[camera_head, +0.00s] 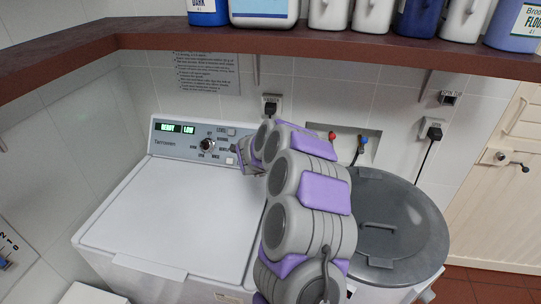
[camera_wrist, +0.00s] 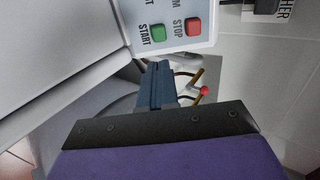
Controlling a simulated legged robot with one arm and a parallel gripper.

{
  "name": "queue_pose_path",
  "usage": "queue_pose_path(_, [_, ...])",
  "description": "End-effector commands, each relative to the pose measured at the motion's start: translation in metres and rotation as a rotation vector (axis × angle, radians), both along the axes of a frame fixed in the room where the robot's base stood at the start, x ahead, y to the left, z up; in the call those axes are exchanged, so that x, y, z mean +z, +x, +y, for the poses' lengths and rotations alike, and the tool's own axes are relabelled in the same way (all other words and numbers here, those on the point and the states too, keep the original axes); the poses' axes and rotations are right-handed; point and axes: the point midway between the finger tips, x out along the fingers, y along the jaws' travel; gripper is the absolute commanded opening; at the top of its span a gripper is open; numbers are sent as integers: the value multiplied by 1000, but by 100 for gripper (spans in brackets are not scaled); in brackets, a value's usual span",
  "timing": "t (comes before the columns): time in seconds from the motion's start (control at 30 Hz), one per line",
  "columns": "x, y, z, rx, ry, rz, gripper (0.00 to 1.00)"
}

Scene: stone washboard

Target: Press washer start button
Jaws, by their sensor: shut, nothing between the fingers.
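The white washer (camera_head: 175,215) stands at the left with its lid closed. Its rear control panel (camera_head: 172,142) has a knob and a lit display reading READY and LOW. In the wrist view, the green START button (camera_wrist: 157,33) is on the panel end, beside the red STOP button (camera_wrist: 193,27). My gripper (camera_wrist: 158,68) is shut and empty, its tips a little below the green button in the picture; contact is not visible. In the head view, my gripper (camera_head: 240,158) is at the panel's right end, and my arm and gripper hide that end.
A brown shelf (camera_head: 300,42) with several bottles runs above the washer. A grey-lidded machine (camera_head: 400,220) stands to the right. Red and blue taps (camera_head: 361,139) and a plugged outlet (camera_head: 270,104) are on the tiled wall behind. A door (camera_head: 505,160) is at far right.

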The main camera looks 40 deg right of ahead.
Motion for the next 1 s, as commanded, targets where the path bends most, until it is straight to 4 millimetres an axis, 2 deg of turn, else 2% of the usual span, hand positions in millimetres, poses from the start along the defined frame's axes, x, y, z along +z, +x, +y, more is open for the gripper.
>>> queue_pose_path(0.47, [-5,1,-6,-11,-1,2,0])
queue_pose_path(1.0, [-45,34,-46,-12,-1,4,0])
